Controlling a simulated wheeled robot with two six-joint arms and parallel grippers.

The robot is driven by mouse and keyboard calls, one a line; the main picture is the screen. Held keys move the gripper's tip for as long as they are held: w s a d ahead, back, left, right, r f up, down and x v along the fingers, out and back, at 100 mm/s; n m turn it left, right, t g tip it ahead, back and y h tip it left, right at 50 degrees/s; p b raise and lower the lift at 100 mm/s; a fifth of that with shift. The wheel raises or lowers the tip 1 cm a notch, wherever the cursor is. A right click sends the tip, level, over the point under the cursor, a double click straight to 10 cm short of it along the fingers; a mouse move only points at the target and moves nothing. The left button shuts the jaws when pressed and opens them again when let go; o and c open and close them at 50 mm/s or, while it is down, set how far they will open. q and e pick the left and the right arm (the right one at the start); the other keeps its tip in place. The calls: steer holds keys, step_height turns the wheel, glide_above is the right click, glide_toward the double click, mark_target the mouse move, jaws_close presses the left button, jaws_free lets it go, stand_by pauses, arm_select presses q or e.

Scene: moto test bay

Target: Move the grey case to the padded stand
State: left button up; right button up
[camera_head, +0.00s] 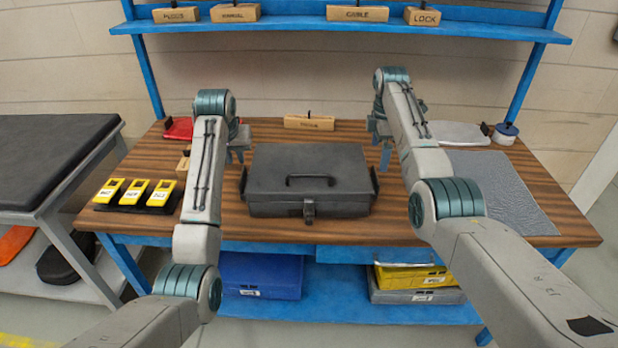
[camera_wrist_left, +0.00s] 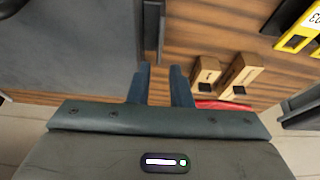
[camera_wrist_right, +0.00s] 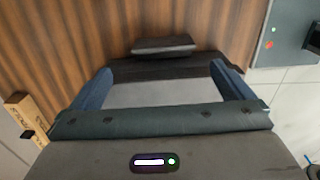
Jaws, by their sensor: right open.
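The grey case (camera_head: 308,170) lies shut on the wooden workbench, with a dark handle on each side. The padded stand (camera_head: 50,150) is the black-topped bench at far left. My left gripper (camera_head: 238,152) is by the case's left rear side, partly open and empty. In the left wrist view its fingers (camera_wrist_left: 160,85) have a narrow gap, just short of the left side handle (camera_wrist_left: 153,30). My right gripper (camera_head: 380,145) is near the case's right rear side. In the right wrist view its fingers (camera_wrist_right: 162,85) are wide apart, and the right side handle (camera_wrist_right: 163,46) lies beyond them.
Several yellow meters (camera_head: 134,193) stand at the bench's left front. A red item (camera_head: 179,130) and a wooden block (camera_head: 309,123) lie at the back. A grey mat (camera_head: 495,185) covers the right end. A gap separates the workbench from the padded stand.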

mark_target(242, 174)
arm_select(q)
steer(key=shift+s+r, duration=0.3)
steer(key=shift+s, duration=0.05)
arm_select(e)
steer(key=shift+s+r, duration=0.3)
steer(key=shift+s, duration=0.2)
arm_select(q)
steer(key=x, duration=1.1)
steer(key=shift+w, duration=0.15)
arm_select(e)
steer(key=f, duration=1.1)
steer(key=shift+w, duration=0.2)
arm_select(q)
jaws_close()
arm_select(e)
steer(key=c, duration=1.6)
arm_select(q)
steer(key=shift+r, duration=0.15)
arm_select(e)
steer(key=shift+o, duration=0.2)
steer(key=shift+r, duration=0.1)
